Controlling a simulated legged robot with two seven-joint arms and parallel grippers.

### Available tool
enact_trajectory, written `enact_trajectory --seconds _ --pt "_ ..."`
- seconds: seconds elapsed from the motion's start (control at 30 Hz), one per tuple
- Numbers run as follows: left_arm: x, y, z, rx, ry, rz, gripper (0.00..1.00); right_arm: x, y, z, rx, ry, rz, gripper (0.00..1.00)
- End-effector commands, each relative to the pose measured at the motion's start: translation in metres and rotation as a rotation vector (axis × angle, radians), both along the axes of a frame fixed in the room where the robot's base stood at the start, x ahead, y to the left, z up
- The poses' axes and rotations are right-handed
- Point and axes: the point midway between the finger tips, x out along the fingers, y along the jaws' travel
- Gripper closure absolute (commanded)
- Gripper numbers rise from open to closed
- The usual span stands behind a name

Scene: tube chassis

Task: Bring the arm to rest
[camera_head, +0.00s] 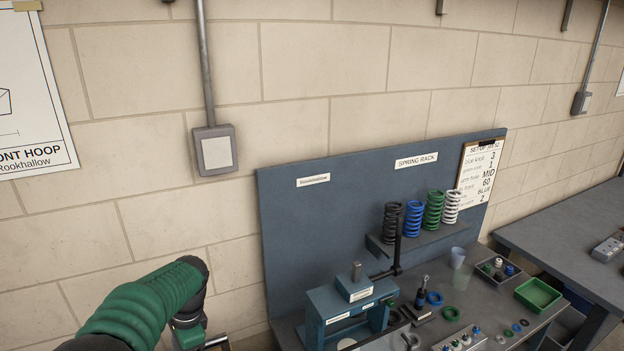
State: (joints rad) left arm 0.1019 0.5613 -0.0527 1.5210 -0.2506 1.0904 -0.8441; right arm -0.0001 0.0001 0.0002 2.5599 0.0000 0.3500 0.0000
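My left arm, in a ribbed green sleeve, comes in at the lower left of the head view and bends downward in front of the block wall. Only a small part of its end, by the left gripper (215,342), shows at the bottom edge. Its fingertips are cut off, so I cannot tell whether it is open or shut, or whether it holds anything. My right arm and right gripper are not in view.
A grey workbench (480,302) stands to the right with a blue back panel (320,225). It carries a spring rack with coil springs (433,210), a blue press-like fixture (345,308), a green tray (537,294) and small parts. Another table (560,235) is at far right.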

Motion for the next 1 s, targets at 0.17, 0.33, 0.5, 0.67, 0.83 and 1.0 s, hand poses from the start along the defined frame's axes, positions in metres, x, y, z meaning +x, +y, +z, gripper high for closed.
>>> enact_trajectory --seconds 0.17,0.33,0.5,0.67,0.83,1.0 --pt "-0.056 -0.061 -0.043 -0.117 -0.168 0.266 0.58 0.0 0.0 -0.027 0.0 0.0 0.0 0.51" --pt "-0.121 -0.105 -0.079 -0.227 -0.291 0.555 0.58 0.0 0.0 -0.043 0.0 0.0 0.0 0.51" --pt "-0.166 -0.123 -0.1 -0.29 -0.354 0.75 0.58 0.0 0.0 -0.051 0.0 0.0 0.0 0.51" --pt "-0.175 -0.127 -0.102 -0.302 -0.369 0.794 0.58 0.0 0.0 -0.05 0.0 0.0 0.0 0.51" --pt "-0.175 -0.127 -0.102 -0.301 -0.367 0.792 0.58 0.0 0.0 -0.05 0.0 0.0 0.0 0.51" --pt "-0.175 -0.126 -0.102 -0.3 -0.366 0.791 0.58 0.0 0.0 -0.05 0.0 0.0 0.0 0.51"
